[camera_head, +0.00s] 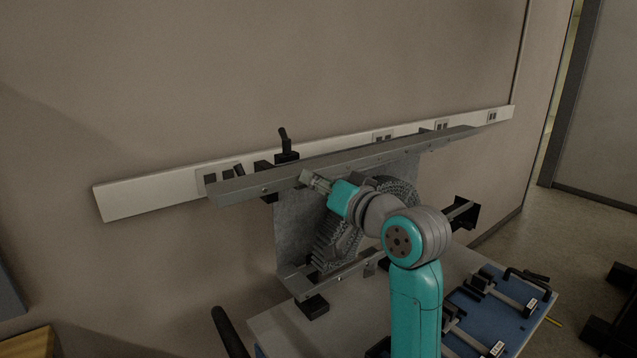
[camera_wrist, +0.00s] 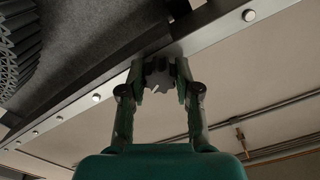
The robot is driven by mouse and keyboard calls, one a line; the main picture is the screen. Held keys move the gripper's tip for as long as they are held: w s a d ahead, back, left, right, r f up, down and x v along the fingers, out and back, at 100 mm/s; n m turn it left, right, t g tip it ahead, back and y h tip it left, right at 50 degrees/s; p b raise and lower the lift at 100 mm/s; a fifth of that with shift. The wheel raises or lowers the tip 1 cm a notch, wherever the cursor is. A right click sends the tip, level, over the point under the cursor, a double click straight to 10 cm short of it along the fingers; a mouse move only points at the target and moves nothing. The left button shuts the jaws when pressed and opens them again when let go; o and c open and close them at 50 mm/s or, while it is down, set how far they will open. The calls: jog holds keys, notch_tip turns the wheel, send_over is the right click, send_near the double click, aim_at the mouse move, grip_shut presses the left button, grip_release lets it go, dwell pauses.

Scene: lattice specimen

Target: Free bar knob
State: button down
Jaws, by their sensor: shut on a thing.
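A grey star-shaped knob (camera_wrist: 157,74) sits at the underside of the metal bar (camera_wrist: 222,33) in the wrist view. My gripper (camera_wrist: 160,72) is shut on the knob, one finger on each side of it. In the head view my gripper (camera_head: 312,181) reaches the long upper bar (camera_head: 380,153) left of its middle, and the knob cannot be made out there. The ribbed lattice specimen (camera_head: 328,245) stands below the bar, partly hidden by my arm; its dark ridges (camera_wrist: 14,45) show at upper left in the wrist view.
Black clamps (camera_head: 286,146) stand at the upper bar's left part. A lower rail (camera_head: 350,270) runs under the specimen, above the table (camera_head: 275,330). A blue board (camera_head: 505,318) with several clamps lies at right. The wall with a socket strip (camera_head: 145,193) is close behind.

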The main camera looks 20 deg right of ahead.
jog(key=n, duration=0.6)
jog(key=shift+n, duration=0.3)
jog(key=n, duration=0.6)
jog(key=shift+a+f, duration=0.1)
dwell(0.3)
jog(key=c, duration=0.8)
grip_release()
jog(key=shift+s, duration=0.1)
jog(key=v, duration=1.2)
